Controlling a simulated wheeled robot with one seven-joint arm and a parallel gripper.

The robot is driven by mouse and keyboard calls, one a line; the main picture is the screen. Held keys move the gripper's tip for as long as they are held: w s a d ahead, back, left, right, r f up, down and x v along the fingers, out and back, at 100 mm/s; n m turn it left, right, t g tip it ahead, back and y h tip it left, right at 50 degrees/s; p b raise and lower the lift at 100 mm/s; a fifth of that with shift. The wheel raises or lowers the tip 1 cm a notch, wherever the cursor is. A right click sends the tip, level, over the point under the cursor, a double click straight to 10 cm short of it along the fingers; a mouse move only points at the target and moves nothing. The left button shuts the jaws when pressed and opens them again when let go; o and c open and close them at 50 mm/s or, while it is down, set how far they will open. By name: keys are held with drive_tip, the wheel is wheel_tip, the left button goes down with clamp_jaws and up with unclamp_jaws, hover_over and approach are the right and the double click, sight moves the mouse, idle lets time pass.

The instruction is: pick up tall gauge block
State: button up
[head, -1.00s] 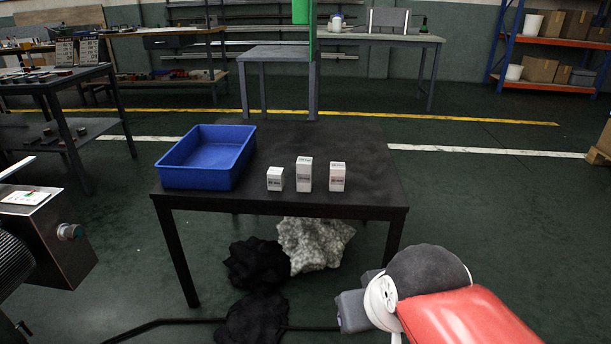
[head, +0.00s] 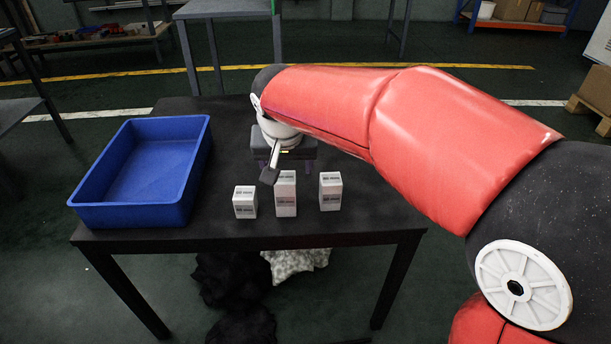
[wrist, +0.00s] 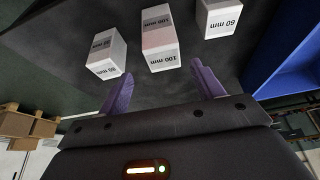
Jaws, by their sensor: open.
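The tall gauge block (head: 286,197) is the white middle block of three upright on the black table; it looks tallest. In the wrist view the block (wrist: 158,40) is marked 100 mm. My gripper (head: 287,168) is over the table behind the blocks in the head view, partly hidden by my own wrist. In the wrist view my gripper's (wrist: 162,68) two purple fingers are spread apart and empty, with the tall block lying ahead between their directions. No contact shows.
The 60 mm block (head: 245,202) stands left of the tall one and the 80 mm block (head: 330,192) right, with narrow gaps. A blue bin (head: 135,214) sits on the table's left. The black table (head: 370,218) is clear at its right front.

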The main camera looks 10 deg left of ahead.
sight(284, 179)
drive_tip(key=x, duration=0.2)
drive_tip(key=s+x, duration=0.1)
drive_tip(key=x, duration=0.3)
drive_tip(key=shift+a+f, duration=0.25)
drive_tip(key=shift+f, duration=0.25)
drive_tip(key=shift+w+f, duration=0.15)
drive_tip(key=shift+f, duration=0.15)
clamp_jaws()
